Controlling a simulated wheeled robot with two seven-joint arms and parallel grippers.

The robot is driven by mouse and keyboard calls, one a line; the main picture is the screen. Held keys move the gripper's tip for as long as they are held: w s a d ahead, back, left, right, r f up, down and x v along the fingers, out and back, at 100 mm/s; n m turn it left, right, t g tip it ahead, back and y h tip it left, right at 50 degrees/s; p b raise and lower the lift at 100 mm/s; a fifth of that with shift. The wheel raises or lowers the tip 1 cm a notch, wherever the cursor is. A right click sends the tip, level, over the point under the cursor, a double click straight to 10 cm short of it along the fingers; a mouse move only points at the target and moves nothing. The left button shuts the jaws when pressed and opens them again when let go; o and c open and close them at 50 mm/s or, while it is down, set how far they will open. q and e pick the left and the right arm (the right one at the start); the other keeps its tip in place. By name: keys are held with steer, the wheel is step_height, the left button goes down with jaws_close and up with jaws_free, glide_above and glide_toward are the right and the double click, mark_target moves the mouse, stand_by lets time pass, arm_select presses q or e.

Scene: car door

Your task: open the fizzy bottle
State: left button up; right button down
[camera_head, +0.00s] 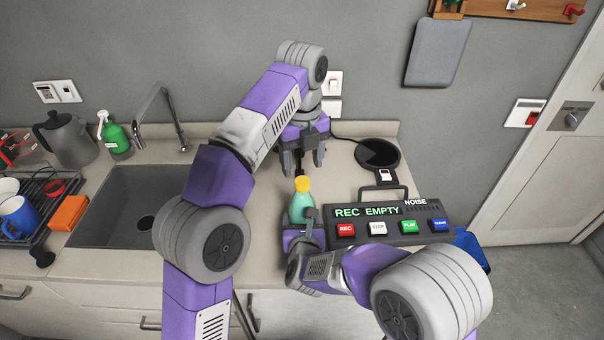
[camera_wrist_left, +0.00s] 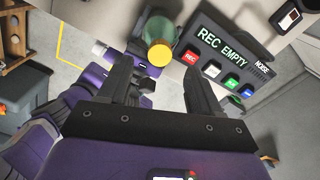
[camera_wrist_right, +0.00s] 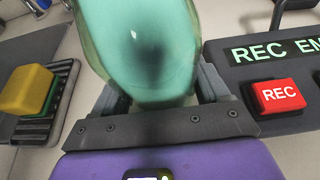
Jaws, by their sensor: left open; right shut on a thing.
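The fizzy bottle (camera_head: 302,203) is green with a yellow cap (camera_head: 302,184) and stands on the counter. My right gripper (camera_head: 303,222) is shut on the bottle's body; the right wrist view shows the green body (camera_wrist_right: 140,45) between its fingers. My left gripper (camera_head: 303,170) is open and points down just behind the bottle, its fingers apart. In the left wrist view the yellow cap (camera_wrist_left: 159,55) lies beyond and between the open fingertips (camera_wrist_left: 155,75); I see no contact with the cap.
A recorder box (camera_head: 390,222) reading "REC EMPTY" with several coloured buttons stands close right of the bottle. A round black plate (camera_head: 377,154) lies behind it.

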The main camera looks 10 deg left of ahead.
mark_target(302, 180)
arm_select(q)
steer(key=shift+f, duration=2.5)
steer(key=shift+c, duration=0.3)
